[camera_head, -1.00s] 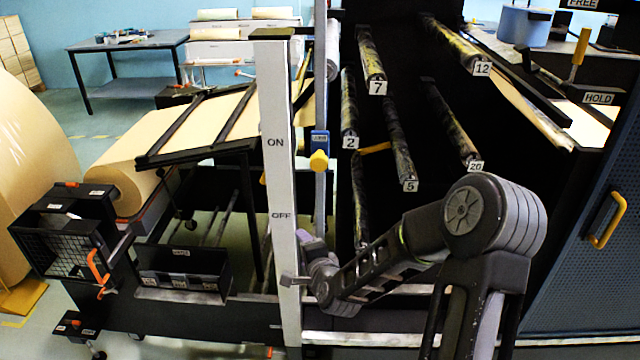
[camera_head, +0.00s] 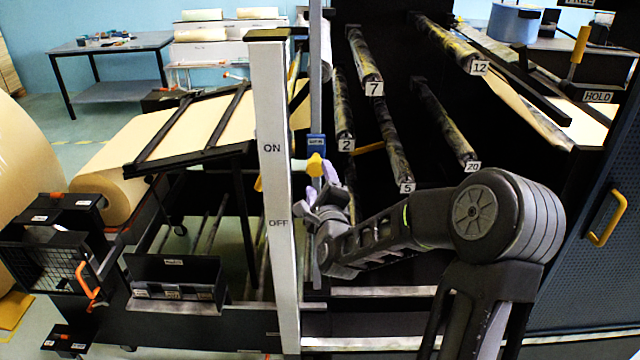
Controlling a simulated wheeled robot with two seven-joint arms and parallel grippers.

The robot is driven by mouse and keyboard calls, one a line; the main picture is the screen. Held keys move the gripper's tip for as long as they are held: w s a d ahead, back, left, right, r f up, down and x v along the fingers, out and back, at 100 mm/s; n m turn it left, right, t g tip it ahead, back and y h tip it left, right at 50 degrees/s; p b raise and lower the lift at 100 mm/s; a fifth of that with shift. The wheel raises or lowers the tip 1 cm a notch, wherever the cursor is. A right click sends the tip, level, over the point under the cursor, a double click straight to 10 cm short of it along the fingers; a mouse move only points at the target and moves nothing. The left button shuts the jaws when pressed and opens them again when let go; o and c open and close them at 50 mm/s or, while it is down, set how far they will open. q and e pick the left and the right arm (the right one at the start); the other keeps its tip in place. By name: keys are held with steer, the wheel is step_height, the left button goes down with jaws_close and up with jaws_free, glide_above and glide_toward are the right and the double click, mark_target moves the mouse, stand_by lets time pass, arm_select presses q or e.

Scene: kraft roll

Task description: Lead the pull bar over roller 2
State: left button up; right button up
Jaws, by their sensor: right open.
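Roller 2 (camera_head: 342,105) is a dark, scuffed cylinder with a white "2" tag at its near end. A yellow-orange bar (camera_head: 369,148) shows just right of that tag, and I take it to be the pull bar. Its left part is hidden or unclear behind the upright and the white post. My right gripper (camera_head: 319,190) is open, just below a yellow knob (camera_head: 316,166) under a blue block on the upright. It is lower than roller 2 and left of the bar's visible piece, apart from both. My left gripper is out of view.
The white ON/OFF post (camera_head: 270,190) stands close left of my right gripper. Rollers 7 (camera_head: 365,62), 5 (camera_head: 393,145), 12 (camera_head: 450,45) and 20 (camera_head: 445,125) lie to the right. A kraft roll (camera_head: 112,185) and a sloped paper frame are at the left.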

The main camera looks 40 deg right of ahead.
mark_target(316, 170)
steer(key=shift+p+x, duration=0.7)
steer(key=shift+x, duration=2.7)
jaws_close()
steer(key=s+d+r, duration=0.4)
steer(key=s+d, duration=0.1)
steer(key=d, duration=0.2)
steer(key=shift+s+r, duration=0.2)
steer(key=shift+r, duration=0.15)
